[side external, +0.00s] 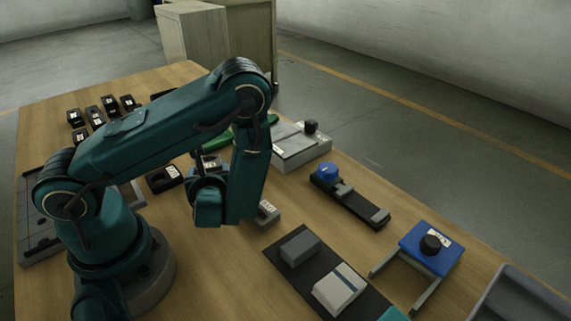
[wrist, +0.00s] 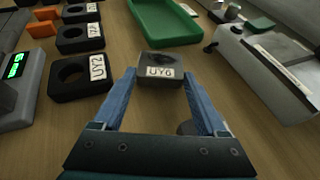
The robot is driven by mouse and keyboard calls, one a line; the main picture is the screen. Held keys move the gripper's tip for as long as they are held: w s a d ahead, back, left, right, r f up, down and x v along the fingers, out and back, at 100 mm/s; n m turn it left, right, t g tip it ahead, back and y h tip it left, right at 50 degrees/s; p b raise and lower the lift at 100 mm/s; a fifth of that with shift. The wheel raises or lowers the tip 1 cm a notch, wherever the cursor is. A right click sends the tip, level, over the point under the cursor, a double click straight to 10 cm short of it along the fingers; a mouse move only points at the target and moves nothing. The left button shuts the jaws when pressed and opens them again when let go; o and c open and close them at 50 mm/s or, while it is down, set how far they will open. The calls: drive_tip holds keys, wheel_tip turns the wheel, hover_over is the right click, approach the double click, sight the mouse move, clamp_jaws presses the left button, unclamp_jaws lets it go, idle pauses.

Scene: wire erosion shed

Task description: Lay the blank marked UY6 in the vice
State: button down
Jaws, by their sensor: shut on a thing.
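The dark grey blank marked UY6 (wrist: 160,70) sits between the tips of my gripper's blue fingers (wrist: 160,84) in the wrist view. My gripper is shut on it, its label faces the wrist camera, and a round hollow shows in its top. In the side view the fingers are mostly hidden behind my arm. What looks like the vice is a dark plate (side external: 285,272) at the front, with a grey block (side external: 300,248) and a paler, labelled block (side external: 338,288) standing apart. The gap between them looks empty.
Black labelled holders, one reading UY2 (wrist: 80,78), stand left of my gripper. A green tray (wrist: 165,22) and a grey box (wrist: 265,65) lie beyond. A blue-knobbed fixture (side external: 350,195), a blue stand (side external: 430,247) and a small labelled grey block (side external: 267,213) are also on the table.

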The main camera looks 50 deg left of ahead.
unclamp_jaws()
drive_tip(key=shift+d+r, duration=0.2)
drive_tip(key=shift+d, duration=0.05)
drive_tip(key=v, duration=1.1)
drive_tip(key=shift+s+d+r, duration=0.1)
drive_tip(key=shift+r, duration=0.05)
drive_tip(key=s+n+g, duration=0.1)
drive_tip(key=n, duration=0.1)
drive_tip(key=s+r+n+g+h, duration=0.1)
drive_tip(key=n+g, duration=0.1)
drive_tip(key=s+n+g+h, duration=0.1)
drive_tip(key=n, duration=0.1)
drive_tip(key=shift+r+n, duration=0.3)
drive_tip(key=shift+n, duration=0.1)
drive_tip(key=d+r+n+h, duration=0.5)
drive_tip(key=n+h, duration=0.3)
drive_tip(key=n, duration=0.3)
drive_tip(key=shift+s+d+n, duration=0.35)
drive_tip(key=shift+s+n, duration=0.05)
drive_tip(key=r+n+t+h, duration=0.1)
drive_tip(key=w+d+r+n+t, duration=0.1)
drive_tip(key=r, duration=0.1)
drive_tip(key=w+d+r+n+t+h, duration=0.1)
drive_tip(key=r+n+t, duration=0.1)
drive_tip(key=shift+w+h, duration=0.1)
drive_tip(key=shift+h, duration=0.2)
drive_tip(key=shift+c, duration=0.8)
